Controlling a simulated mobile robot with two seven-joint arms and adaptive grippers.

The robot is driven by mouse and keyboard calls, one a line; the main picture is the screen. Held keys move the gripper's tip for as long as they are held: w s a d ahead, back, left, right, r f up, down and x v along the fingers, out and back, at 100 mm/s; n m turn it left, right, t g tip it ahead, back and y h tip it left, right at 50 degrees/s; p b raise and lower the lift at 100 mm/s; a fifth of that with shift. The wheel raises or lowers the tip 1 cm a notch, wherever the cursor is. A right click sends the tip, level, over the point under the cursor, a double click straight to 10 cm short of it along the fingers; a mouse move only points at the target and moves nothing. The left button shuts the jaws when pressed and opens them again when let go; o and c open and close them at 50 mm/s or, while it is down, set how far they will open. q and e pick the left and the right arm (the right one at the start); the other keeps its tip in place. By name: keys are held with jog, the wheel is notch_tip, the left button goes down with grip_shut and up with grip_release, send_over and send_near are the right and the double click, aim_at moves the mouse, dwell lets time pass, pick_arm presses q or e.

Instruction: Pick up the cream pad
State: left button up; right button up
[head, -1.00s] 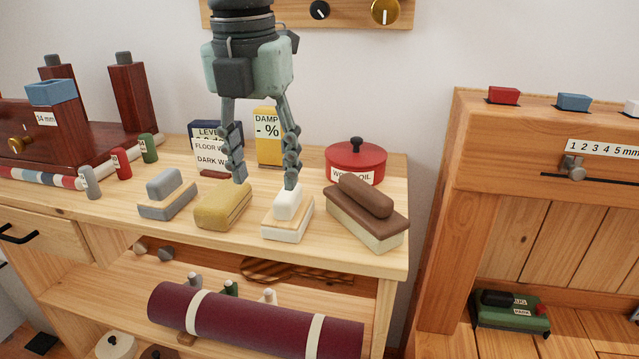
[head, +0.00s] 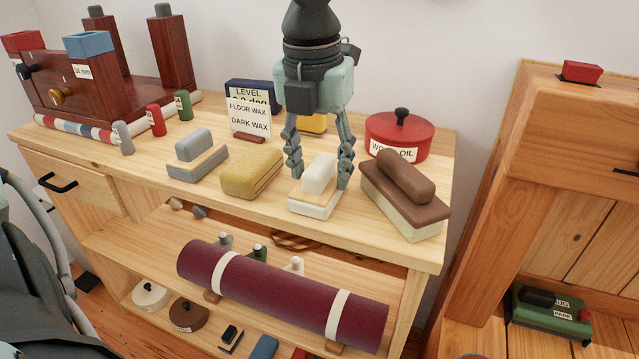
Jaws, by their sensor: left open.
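The cream pad (head: 314,205) sits on the wooden bench top, a pale block with a thin wood layer and a rounded whitish handle. My left gripper (head: 319,178) points down over it, open. One finger is left of the handle and the other is right of it, with a visible gap on the left side. The right fingertip overlaps the pad's right edge in the picture; I cannot tell whether it touches. My right gripper is not in view.
A yellow block (head: 251,173) and a grey pad (head: 196,158) stand to the left. A brown pad (head: 405,196) is close on the right. Behind stand a red wood oil tin (head: 399,136) and a floor wax card (head: 249,119). A maroon roll (head: 280,295) lies on the shelf below.

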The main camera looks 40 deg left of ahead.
aim_at(320, 163)
pick_arm(q)
grip_shut()
dwell(0.3)
jog(key=shift+r, duration=0.1)
notch_tip(320, 163, up, 9)
jog(key=shift+r+p, duration=0.1)
jog(key=shift+p, duration=0.2)
jog(key=shift+r, duration=0.35)
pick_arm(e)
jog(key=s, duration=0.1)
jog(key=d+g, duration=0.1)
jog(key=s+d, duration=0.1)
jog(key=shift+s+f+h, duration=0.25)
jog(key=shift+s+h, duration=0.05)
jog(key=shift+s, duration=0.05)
